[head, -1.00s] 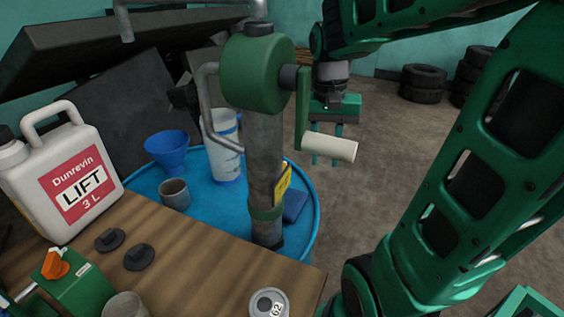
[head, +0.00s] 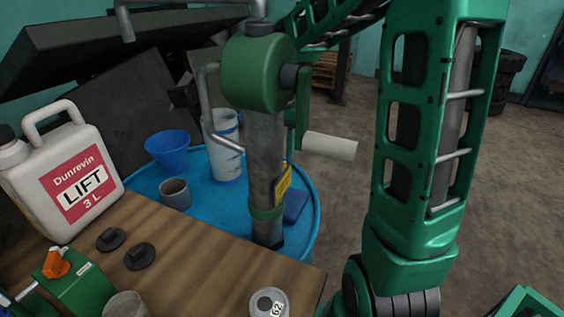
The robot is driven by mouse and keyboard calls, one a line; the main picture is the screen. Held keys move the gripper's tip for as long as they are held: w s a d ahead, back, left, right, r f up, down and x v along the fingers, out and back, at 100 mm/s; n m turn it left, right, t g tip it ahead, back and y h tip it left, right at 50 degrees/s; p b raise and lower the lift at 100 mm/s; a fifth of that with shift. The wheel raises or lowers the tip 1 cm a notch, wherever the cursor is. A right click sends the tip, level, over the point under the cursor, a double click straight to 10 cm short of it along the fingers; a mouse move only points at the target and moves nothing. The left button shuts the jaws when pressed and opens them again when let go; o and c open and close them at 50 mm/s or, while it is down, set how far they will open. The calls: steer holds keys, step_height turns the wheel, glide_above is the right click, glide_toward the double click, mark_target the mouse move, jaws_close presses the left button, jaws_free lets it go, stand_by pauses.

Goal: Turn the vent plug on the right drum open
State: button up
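A blue drum (head: 311,221) stands behind the wooden bench, with a hand pump (head: 262,75) rising from its top. It is the only drum I can make out. I cannot pick out a vent plug on its lid; much of the lid is hidden by the pump and the items on it. My arm reaches across the top to behind the pump head. My gripper (head: 291,140) is almost wholly hidden there, with only a teal sliver showing left of the crank arm. I cannot see whether its fingers are open or touching anything.
The pump's crank handle (head: 330,146) sticks out right. A blue funnel (head: 167,150), grey cup (head: 175,194) and white jug (head: 224,160) are on the drum. The bench (head: 205,245) holds a white canister (head: 62,175), two black caps and a can (head: 269,303).

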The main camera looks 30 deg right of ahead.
mark_target(284, 164)
steer(key=shift+f, duration=1.7)
jaws_close()
steer(key=shift+d+r, duration=0.1)
steer(key=shift+d, duration=0.2)
steer(key=shift+a, duration=0.3)
